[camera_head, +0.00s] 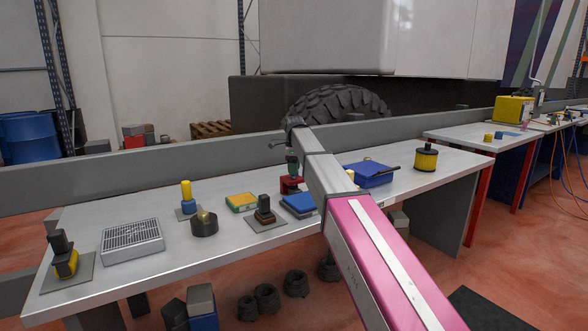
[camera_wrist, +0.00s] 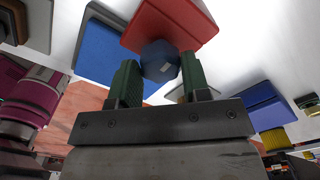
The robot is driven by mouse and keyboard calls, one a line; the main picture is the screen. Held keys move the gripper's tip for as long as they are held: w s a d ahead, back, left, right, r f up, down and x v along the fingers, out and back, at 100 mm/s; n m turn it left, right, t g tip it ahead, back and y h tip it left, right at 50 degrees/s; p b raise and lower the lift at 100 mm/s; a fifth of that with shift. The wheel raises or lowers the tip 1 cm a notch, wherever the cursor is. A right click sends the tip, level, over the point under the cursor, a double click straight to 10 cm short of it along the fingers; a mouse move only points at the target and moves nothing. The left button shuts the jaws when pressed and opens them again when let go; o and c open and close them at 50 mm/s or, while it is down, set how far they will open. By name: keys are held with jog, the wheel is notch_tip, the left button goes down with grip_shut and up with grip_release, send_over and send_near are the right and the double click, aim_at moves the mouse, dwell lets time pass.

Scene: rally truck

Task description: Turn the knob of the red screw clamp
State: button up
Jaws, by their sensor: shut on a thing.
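The red screw clamp (camera_head: 290,186) stands on the grey workbench (camera_head: 240,247), near its middle. In the wrist view its red body (camera_wrist: 172,22) is at the top, with a dark blue faceted knob (camera_wrist: 160,60) in front of it. My gripper (camera_wrist: 159,70) has its two green fingers on either side of this knob and is shut on it. In the head view my gripper (camera_head: 292,165) points down just above the clamp. The knob is hidden there by my gripper.
A blue box (camera_head: 298,204) and a dark block on a plate (camera_head: 264,213) stand close by the clamp. A blue case (camera_head: 371,174) and a yellow-black canister (camera_head: 426,158) are to the right.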

jog(key=m, duration=0.5)
jog(key=shift+w+a+r+m, duration=0.1)
jog(key=shift+m, duration=0.2)
jog(key=m, duration=0.5)
jog(key=shift+m, duration=0.4)
jog(key=o, duration=0.9)
jog(key=shift+o, duration=0.2)
notch_tip(320, 180, up, 11)
